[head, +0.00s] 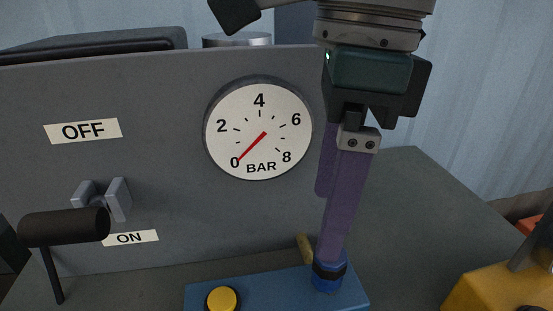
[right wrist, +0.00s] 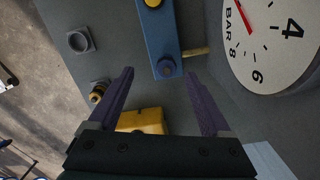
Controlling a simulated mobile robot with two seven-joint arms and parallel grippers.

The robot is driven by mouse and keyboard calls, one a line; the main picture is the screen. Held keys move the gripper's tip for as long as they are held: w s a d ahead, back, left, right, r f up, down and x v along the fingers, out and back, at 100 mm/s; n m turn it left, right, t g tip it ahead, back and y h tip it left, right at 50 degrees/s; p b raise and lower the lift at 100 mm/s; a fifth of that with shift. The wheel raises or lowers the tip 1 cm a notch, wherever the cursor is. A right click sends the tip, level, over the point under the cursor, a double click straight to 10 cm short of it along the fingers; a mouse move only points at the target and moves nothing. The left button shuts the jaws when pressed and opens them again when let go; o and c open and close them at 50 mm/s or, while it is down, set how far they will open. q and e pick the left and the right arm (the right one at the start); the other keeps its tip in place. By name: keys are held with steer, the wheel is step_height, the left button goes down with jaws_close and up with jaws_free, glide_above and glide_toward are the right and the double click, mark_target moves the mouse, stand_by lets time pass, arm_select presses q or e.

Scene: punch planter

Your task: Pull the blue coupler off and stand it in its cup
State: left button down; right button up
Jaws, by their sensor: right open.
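The blue coupler (head: 327,277), with a dark band, stands on the blue block (head: 270,291) in front of the gauge panel. In the right wrist view the coupler (right wrist: 167,67) shows between the two fingertips. My right gripper (head: 330,225) points down at it with purple fingers spread and empty. In the head view one finger overlaps the coupler's top; I cannot tell whether it touches. A small grey holder with a round recess (right wrist: 80,41), possibly the cup, sits apart from the block and looks empty. My left gripper is not in view.
The gauge (head: 258,130) reads about 0. A black lever handle (head: 64,227) is beside the ON label. A yellow button (head: 222,299) is on the blue block and a brass stub (right wrist: 196,51) beside it. A yellow body (head: 505,287) stands right; a brass-and-black fitting (right wrist: 98,92) lies nearby.

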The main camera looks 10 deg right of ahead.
mark_target(328, 266)
steer(key=shift+w+d+f+h, duration=0.1)
steer(key=shift+w+d+h, duration=0.1)
steer(key=shift+d, duration=0.2)
steer(key=shift+w+d+f+h, duration=0.1)
steer(key=shift+d+h, duration=0.1)
steer(key=shift+d, duration=0.15)
steer(key=shift+d+f, duration=0.15)
steer(key=shift+f, duration=0.05)
step_height(328, 266, down, 9)
steer(key=shift+f, duration=0.15)
jaws_close()
stand_by(0.7)
